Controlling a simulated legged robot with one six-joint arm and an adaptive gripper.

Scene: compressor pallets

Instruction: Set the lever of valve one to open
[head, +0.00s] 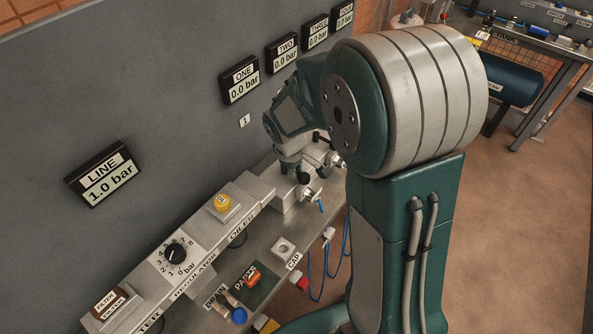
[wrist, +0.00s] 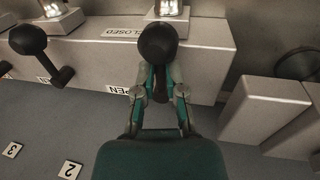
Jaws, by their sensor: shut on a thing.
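In the wrist view my gripper (wrist: 160,78) is shut on the black lever (wrist: 158,45) of a valve, with a finger on each side of its stem below the round knob. An OPEN label (wrist: 118,89), partly covered, and a CLOSED label (wrist: 124,32) show on the valve's grey block. I cannot tell exactly which mark the lever points to. In the head view my gripper (head: 303,165) is low by the wall near the number 1 tag (head: 244,121), and my arm hides much of the valve. The ONE display (head: 239,80) reads 0.0 bar.
A neighbouring black lever (wrist: 30,40) stands left in the wrist view, near tags 2 (wrist: 70,170) and 3 (wrist: 12,150). Grey blocks (wrist: 265,105) stand to the right. The LINE display (head: 103,174) reads 1.0 bar. The regulator knob (head: 175,253) is at lower left.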

